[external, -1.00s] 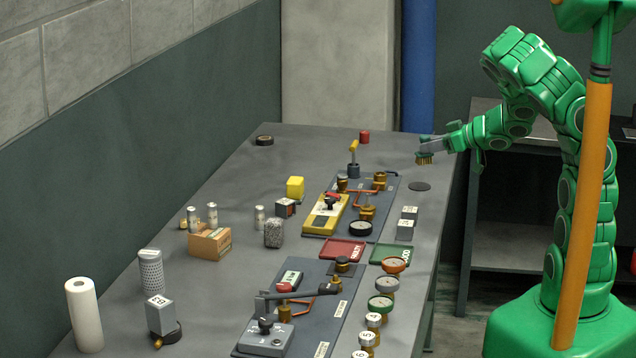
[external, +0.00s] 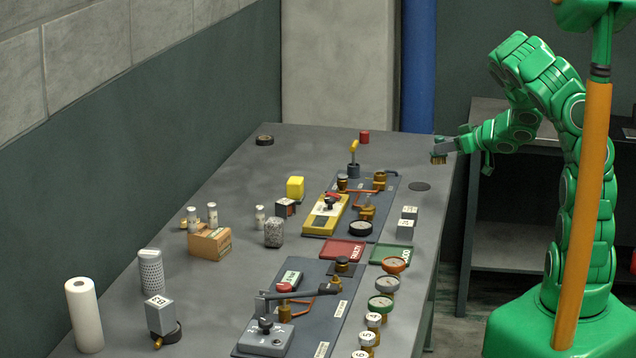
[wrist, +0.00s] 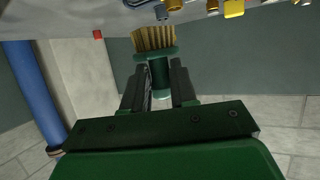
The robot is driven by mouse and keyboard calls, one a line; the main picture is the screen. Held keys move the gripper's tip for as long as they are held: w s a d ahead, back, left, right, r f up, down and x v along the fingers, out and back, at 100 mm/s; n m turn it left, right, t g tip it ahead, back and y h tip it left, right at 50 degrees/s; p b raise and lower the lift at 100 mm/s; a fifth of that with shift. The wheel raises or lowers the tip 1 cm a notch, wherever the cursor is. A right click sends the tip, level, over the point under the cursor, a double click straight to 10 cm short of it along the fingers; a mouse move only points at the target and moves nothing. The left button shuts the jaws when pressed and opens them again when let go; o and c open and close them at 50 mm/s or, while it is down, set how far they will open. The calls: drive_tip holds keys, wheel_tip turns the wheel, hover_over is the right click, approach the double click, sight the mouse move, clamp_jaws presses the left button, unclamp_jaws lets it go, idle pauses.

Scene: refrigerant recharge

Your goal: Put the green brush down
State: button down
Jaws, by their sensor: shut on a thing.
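The green brush (wrist: 160,72) has a dark green handle and tan bristles. In the wrist view my gripper (wrist: 158,88) is shut on its handle, with the bristles at the far end. In the external view my gripper (external: 452,144) holds the brush (external: 439,158) near the right edge of the table's far part, bristles pointing down. I cannot tell whether the bristles touch the tabletop.
The grey table (external: 300,150) has free room at its far end.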

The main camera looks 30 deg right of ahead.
drive_tip(key=w+f, duration=0.3)
drive_tip(key=w+d+f, duration=0.1)
drive_tip(key=w+f, duration=0.2)
drive_tip(key=w, duration=0.1)
drive_tip(key=shift+d+f, duration=0.2)
drive_tip(key=shift+w+f, duration=0.25)
drive_tip(key=shift+f, duration=1.65)
drive_tip(key=shift+f, duration=0.15)
drive_tip(key=c, duration=0.9)
unclamp_jaws()
drive_tip(key=shift+s+d+r, duration=0.2)
drive_tip(key=shift+s+r, duration=0.1)
drive_tip(key=v, duration=1.1)
drive_tip(key=shift+s, duration=0.1)
